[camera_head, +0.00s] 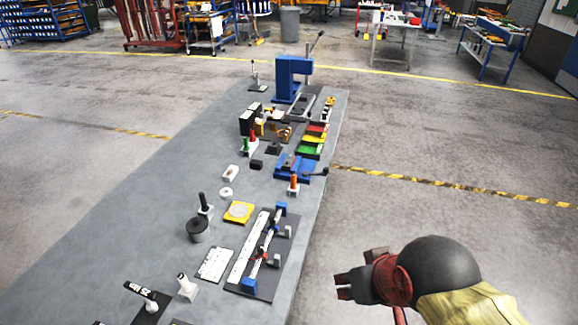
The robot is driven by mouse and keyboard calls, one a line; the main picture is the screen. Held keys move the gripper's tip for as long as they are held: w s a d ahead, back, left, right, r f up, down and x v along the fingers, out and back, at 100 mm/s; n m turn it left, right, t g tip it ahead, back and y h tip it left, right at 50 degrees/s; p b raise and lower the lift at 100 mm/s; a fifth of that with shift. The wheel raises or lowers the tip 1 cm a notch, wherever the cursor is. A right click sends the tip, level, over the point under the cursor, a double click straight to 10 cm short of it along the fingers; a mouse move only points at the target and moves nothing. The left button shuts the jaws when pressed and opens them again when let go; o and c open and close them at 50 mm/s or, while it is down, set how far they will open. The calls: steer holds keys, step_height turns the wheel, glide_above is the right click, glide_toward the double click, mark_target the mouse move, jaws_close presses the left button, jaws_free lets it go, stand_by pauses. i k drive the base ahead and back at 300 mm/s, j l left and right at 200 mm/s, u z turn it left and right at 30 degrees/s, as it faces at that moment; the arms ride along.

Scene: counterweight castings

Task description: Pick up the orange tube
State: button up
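A small orange upright piece (293,182), which looks like the orange tube, stands on a white base near the right edge of the long grey table (130,220), just in front of a blue vise. It is small in the view, so its shape is hard to make out. My gripper (342,287) is at the lower right, beyond the table's right edge and well apart from the tube. Its dark fingers point left. I see nothing held, but the finger gap is too unclear to tell open from shut.
A blue vise (292,166) with a dark handle stands right behind the tube. A yellow plate (239,212) and a rail fixture (262,255) lie in front. A blue press (291,78) stands at the far end. The table's left side and the floor to the right are clear.

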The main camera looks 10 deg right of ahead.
mark_target(294, 176)
steer(key=i+l+u, duration=0.45)
steer(key=i, duration=0.15)
steer(key=i+l+u, duration=0.4)
steer(key=i+l, duration=0.05)
steer(key=i, duration=0.1)
